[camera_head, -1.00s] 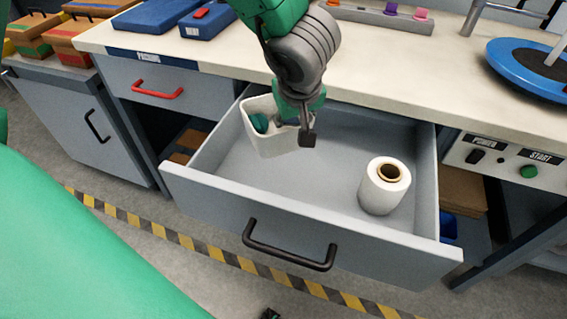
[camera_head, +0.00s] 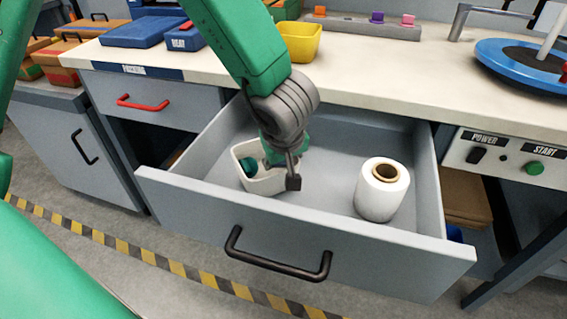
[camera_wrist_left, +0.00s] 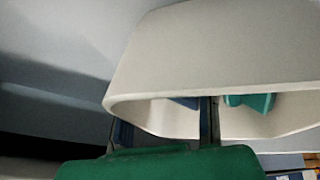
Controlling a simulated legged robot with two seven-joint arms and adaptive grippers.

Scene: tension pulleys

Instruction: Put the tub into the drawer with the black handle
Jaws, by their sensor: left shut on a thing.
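The tub (camera_head: 262,183) is a small off-white open container inside the open drawer with the black handle, towards its left side. It also shows large in the left wrist view (camera_wrist_left: 215,50), with a green piece near its rim. My left gripper (camera_head: 278,172) is shut on the tub's wall, one dark fingertip outside it and the other part hidden inside. The drawer (camera_head: 330,250) is grey and pulled out, with a black handle (camera_head: 278,262) on its front. I cannot tell whether the tub touches the drawer floor. My right gripper is not in view.
A white roll (camera_head: 382,190) stands in the right part of the drawer. A closed drawer with a red handle (camera_head: 151,103) is at the left. A yellow bin (camera_head: 298,42) and blue boxes (camera_head: 140,32) sit on the worktop above. The drawer's middle floor is clear.

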